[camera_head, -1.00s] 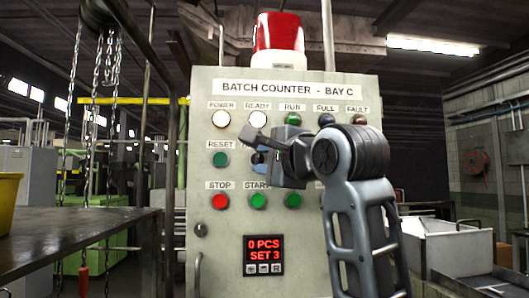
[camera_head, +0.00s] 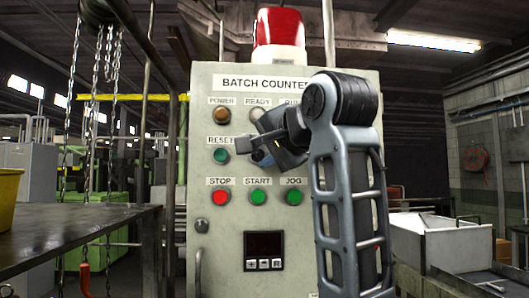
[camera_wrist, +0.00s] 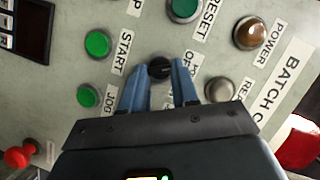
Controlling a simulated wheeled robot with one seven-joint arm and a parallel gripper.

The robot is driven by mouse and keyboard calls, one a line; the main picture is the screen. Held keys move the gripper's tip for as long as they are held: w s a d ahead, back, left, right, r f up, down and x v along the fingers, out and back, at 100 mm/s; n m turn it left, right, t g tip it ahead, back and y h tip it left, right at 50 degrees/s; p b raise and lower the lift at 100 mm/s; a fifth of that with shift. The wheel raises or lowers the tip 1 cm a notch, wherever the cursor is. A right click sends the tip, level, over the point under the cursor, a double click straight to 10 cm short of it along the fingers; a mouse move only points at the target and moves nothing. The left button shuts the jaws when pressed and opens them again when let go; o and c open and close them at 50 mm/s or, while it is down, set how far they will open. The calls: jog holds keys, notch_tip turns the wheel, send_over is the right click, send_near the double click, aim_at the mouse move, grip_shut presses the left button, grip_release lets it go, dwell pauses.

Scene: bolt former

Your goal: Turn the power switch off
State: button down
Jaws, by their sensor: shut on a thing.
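The power switch is a black rotary knob (camera_wrist: 160,67) on the panel, with a partly hidden label beginning "OF" beside it in the wrist view. My gripper (camera_wrist: 162,76) has its two blue fingers on either side of the knob and is shut on it. In the head view my gripper (camera_head: 264,157) is tilted against the panel and hides most of the knob. The POWER lamp (camera_head: 222,115) is unlit and brownish, and the READY lamp (camera_wrist: 220,90) is grey and unlit. The counter display (camera_head: 265,244) is dark.
The grey control panel (camera_head: 212,270) also carries a green RESET button (camera_head: 221,156), a red STOP button (camera_head: 220,197), and green START (camera_head: 257,196) and JOG (camera_head: 293,196) buttons close around my gripper. A red beacon (camera_head: 278,28) tops it. A dark table (camera_head: 80,235) stands at left.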

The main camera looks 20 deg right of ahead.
jog(key=shift+a+f, duration=0.1)
jog(key=shift+f, duration=0.05)
jog(key=c, duration=0.8)
grip_release()
jog(key=shift+c, duration=0.2)
jog(key=shift+s, duration=0.1)
jog(key=s+r+b, duration=0.1)
jog(key=s, duration=0.6)
jog(key=shift+s+r+b, duration=0.2)
jog(key=shift+r+b, duration=0.15)
jog(key=shift+b, duration=0.05)
